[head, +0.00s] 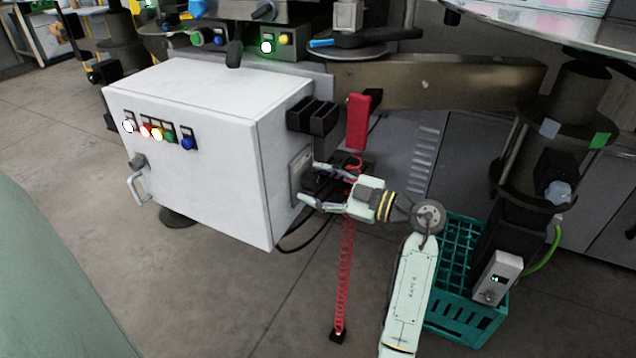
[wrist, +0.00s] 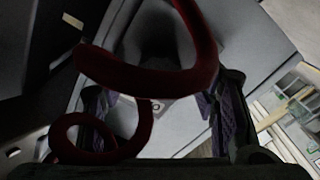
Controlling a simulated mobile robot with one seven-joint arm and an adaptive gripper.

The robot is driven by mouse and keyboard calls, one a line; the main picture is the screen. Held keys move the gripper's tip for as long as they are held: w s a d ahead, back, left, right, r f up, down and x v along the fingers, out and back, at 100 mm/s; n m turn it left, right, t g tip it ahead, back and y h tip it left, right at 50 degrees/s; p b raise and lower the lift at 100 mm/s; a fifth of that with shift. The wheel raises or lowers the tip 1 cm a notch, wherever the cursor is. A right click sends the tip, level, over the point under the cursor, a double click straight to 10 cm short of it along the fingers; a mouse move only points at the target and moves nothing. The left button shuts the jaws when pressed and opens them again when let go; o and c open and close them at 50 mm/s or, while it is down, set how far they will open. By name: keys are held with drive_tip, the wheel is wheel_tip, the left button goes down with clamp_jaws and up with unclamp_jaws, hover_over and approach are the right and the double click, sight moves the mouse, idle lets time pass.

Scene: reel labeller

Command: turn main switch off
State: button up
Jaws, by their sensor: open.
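The white cabinet (head: 190,140) stands at left centre in the head view. A grey plate (head: 298,165) on its right side seems to carry the main switch; a dark knob-like shape lies there between my fingers, and its handle position cannot be read. My gripper (head: 309,183) is open, lying sideways with its fingertips close to this plate, one finger above and one below. In the wrist view my gripper (wrist: 157,105) has its two purple-padded fingers apart, with a dark rounded shape (wrist: 158,35) between them farther ahead. I cannot tell whether the fingers touch it.
A red coiled hose (head: 344,260) hangs beside my gripper and crosses the wrist view (wrist: 150,75). A red handle (head: 358,122) hangs above. A teal crate (head: 466,312) stands at right. Coloured buttons (head: 157,134) sit on the cabinet front. The floor at left is clear.

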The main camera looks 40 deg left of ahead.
drive_tip(key=shift+c, duration=0.3)
drive_tip(key=c, duration=1.1)
drive_tip(key=shift+n, duration=0.4)
drive_tip(key=n, duration=0.4)
drive_tip(key=n+b, duration=0.1)
drive_tip(key=n, duration=0.1)
drive_tip(key=n+b, duration=0.1)
drive_tip(key=n, duration=0.1)
drive_tip(key=shift+f, duration=0.25)
drive_tip(key=n+b, duration=0.5)
drive_tip(key=n, duration=0.1)
drive_tip(key=shift+f+n, duration=0.1)
drive_tip(key=shift+n, duration=0.2)
drive_tip(key=shift+n+b, duration=1.2)
drive_tip(key=shift+b, duration=0.1)
drive_tip(key=shift+s+r, duration=0.1)
drive_tip(key=shift+r, duration=0.1)
